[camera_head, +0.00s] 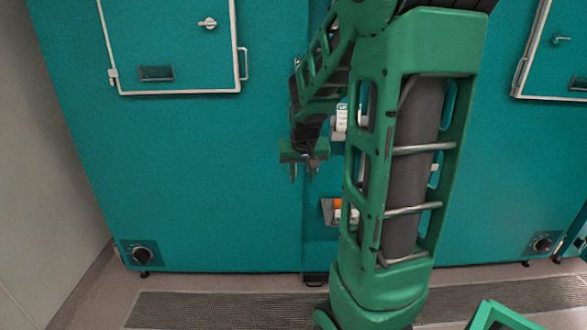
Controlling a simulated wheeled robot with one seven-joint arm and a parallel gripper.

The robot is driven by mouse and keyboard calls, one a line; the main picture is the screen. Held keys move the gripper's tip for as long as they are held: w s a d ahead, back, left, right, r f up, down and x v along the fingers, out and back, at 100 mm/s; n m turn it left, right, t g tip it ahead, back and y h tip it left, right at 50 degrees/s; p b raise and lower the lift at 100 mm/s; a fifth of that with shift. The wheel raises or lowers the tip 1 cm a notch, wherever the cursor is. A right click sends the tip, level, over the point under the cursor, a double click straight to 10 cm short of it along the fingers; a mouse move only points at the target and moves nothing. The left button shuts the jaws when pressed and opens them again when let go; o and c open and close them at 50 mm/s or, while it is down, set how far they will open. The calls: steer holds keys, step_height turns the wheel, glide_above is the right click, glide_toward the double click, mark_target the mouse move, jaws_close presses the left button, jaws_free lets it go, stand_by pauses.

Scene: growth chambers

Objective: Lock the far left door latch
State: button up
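The far left door (170,55) is a teal panel with a pale metal frame, seen at the upper left; its top runs out of view. A small silver latch (208,23) sits near its upper right, its lever lying roughly sideways. Whether it is locked I cannot tell. A thin bar handle (243,64) stands at the door's right edge. My gripper (303,172) points down, right of the door and lower than it. Its two green fingers are apart, with nothing seen between them.
Another framed door (552,70) with its own latch (561,40) is at the upper right. Dark knobs (142,254) sit low on the chambers. My green arm hides much of the middle, including part of a small shelf with an orange item (338,203). A floor grate (220,308) lies in front.

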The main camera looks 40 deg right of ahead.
steer(key=w+d+f+t+h, duration=0.1)
steer(key=w+d+f, duration=0.2)
steer(key=w+d, duration=0.2)
steer(key=w+d+f+t, duration=0.1)
steer(key=w+d+f, duration=0.3)
steer(key=w+d, duration=0.2)
steer(key=w+d+f+h, duration=0.1)
steer(key=w+d+f, duration=0.3)
steer(key=w, duration=0.4)
steer(key=shift+w+d+m+t+h, duration=0.3)
steer(key=shift+d+m+t, duration=0.1)
steer(key=shift+d, duration=0.3)
steer(key=shift+c, duration=0.6)
steer(key=shift+a, duration=0.1)
jaws_close()
